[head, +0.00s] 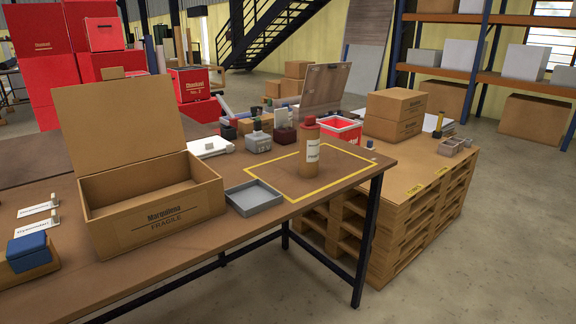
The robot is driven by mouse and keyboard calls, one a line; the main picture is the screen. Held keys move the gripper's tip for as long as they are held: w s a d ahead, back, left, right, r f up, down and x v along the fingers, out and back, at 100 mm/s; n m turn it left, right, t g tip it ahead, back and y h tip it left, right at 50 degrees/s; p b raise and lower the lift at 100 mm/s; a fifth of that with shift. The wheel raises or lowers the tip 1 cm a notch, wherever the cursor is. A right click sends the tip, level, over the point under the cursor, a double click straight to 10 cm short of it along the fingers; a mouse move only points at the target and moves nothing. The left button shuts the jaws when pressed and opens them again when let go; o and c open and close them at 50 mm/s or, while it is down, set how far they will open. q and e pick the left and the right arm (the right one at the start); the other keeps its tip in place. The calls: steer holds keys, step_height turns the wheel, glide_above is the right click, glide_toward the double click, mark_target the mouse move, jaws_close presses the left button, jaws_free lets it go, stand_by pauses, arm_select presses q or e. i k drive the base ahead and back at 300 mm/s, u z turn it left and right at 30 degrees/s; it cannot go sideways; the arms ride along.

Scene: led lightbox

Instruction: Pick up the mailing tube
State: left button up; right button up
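The mailing tube (309,152) is a brown cardboard cylinder with a red cap and a white label. It stands upright on the wooden table (270,219), inside a yellow taped outline (352,174) near the table's right end. Nothing touches it from the sides. Neither of my grippers shows in the head view.
Left of the tube are a grey tray (253,198) and an open cardboard box (160,215) with a raised lid. Small grey and dark devices (258,138) stand behind it. Stacked pallets (405,215) with boxes (394,113) are beyond the table's right end.

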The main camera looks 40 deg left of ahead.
mark_target(308, 139)
steer(key=u, duration=1.65)
